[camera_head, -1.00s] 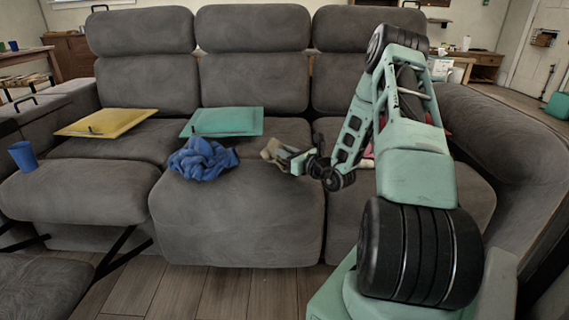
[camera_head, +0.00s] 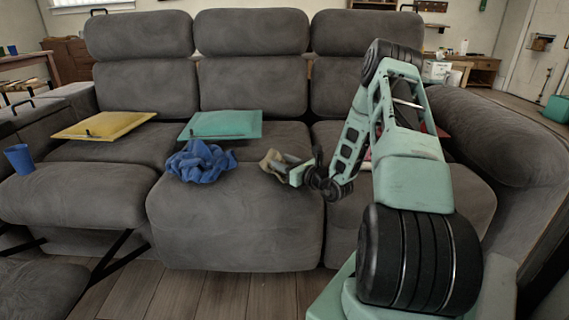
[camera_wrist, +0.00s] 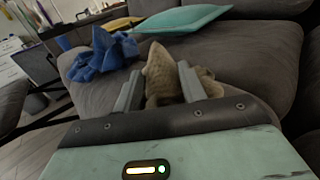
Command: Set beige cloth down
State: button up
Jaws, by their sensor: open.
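The beige cloth (camera_head: 276,162) is a small crumpled heap at the middle seat of the grey sofa, right of a blue cloth. In the wrist view the beige cloth (camera_wrist: 168,78) stands up in a peak between and just beyond my fingers. My gripper (camera_head: 296,170) is at the cloth's right side in the head view. In the wrist view my gripper (camera_wrist: 160,92) has its two grey fingers apart, with the cloth between them. Whether a finger touches the cloth, I cannot tell.
A crumpled blue cloth (camera_head: 200,162) lies left on the same seat. A teal pillow (camera_head: 222,125) and a yellow pillow (camera_head: 104,125) lie farther back. A blue cup (camera_head: 19,158) stands at far left. The front of the middle seat (camera_head: 235,225) is clear.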

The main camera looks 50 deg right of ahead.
jog(key=s+p, duration=0.1)
jog(key=s, duration=0.3)
jog(key=s+p, duration=0.1)
jog(key=s, duration=0.3)
jog(key=s+a+p, duration=0.1)
jog(key=s, duration=0.3)
jog(key=shift+r+p, duration=0.1)
jog(key=shift+p, duration=0.2)
jog(key=w+a+r+n+g+y, duration=0.25)
jog(key=a+n+y, duration=0.25)
jog(key=a, duration=0.5)
jog(key=w+a+r+n+g+y, duration=0.1)
jog(key=a+r+n+g+y, duration=0.4)
jog(key=a, duration=0.5)
jog(key=w+a+r+n+g+y, duration=0.1)
jog(key=a+r+n+g+y, duration=0.15)
jog(key=a+n+y, duration=0.5)
jog(key=s+a+r+n+g+h, duration=0.2)
jog(key=s+a+n+g+h, duration=0.2)
jog(key=s+a+n+h, duration=0.4)
jog(key=s+a+r+n+g+h, duration=0.2)
jog(key=s+a+n+g+h, duration=0.2)
jog(key=s+a+n+h, duration=0.3)
jog(key=s+a+n, duration=0.5)
jog(key=s+n, duration=0.1)
jog(key=n, duration=0.6)
jog(key=shift+s+a+r+h, duration=0.3)
jog(key=shift+r+h, duration=0.05)
